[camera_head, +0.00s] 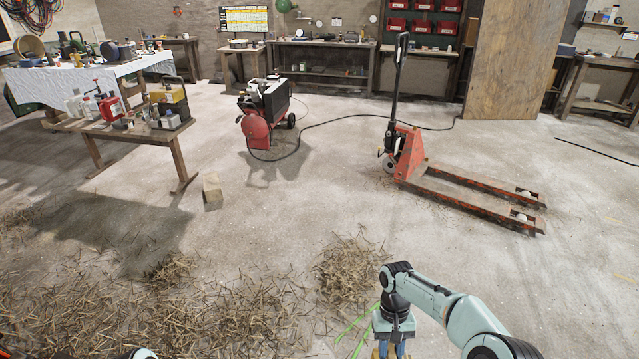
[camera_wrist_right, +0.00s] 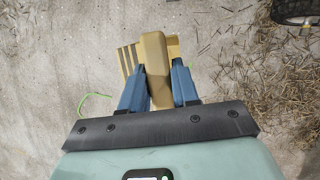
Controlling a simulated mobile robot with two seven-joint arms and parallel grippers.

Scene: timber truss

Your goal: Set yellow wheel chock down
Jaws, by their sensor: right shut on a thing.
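The yellow wheel chock (camera_wrist_right: 154,52) is between the two blue fingers of my right gripper (camera_wrist_right: 158,78) in the right wrist view. It has a long raised middle and a dark-striped side. Concrete floor shows around it; I cannot tell whether it touches the floor. In the head view my right gripper (camera_head: 391,347) points down at the bottom edge, and only a bit of yellow shows there. My left gripper is out of view; only a piece of my left arm shows at the bottom left.
Straw piles (camera_head: 350,272) lie on the floor near my right gripper. A green cord (camera_head: 357,328) runs beside it. A black wheel (camera_wrist_right: 293,10) shows at the wrist view's top right. A red pallet jack (camera_head: 460,192), compressor (camera_head: 262,110) and pale block (camera_head: 212,190) stand farther off. Mid-floor is open.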

